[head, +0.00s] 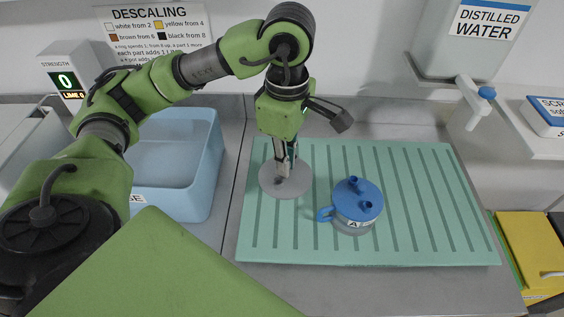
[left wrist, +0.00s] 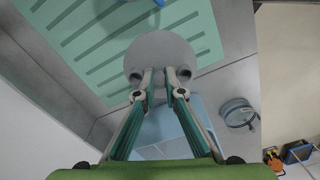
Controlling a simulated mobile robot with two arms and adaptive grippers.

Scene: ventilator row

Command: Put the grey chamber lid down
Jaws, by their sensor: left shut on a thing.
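The grey chamber lid (head: 272,185) is a flat round disc over the left part of the green ribbed mat (head: 420,257). My left gripper (head: 286,168) points down and is shut on the lid's middle. The lid (left wrist: 160,48) also shows in the left wrist view, with the fingertips (left wrist: 160,76) at its centre and a short grey port on either side. I cannot tell whether the lid touches the mat. A chamber with a blue lid (head: 345,198), marked A, stands on the mat just right of the grey lid. My right gripper is not in view.
A pale blue basin (head: 205,190) stands left of the mat. The mat's right half is clear. A distilled water tank (head: 487,50) with a tap is at the back right, and a yellow container (head: 528,240) is at the far right. A round vessel (left wrist: 238,113) shows in the left wrist view.

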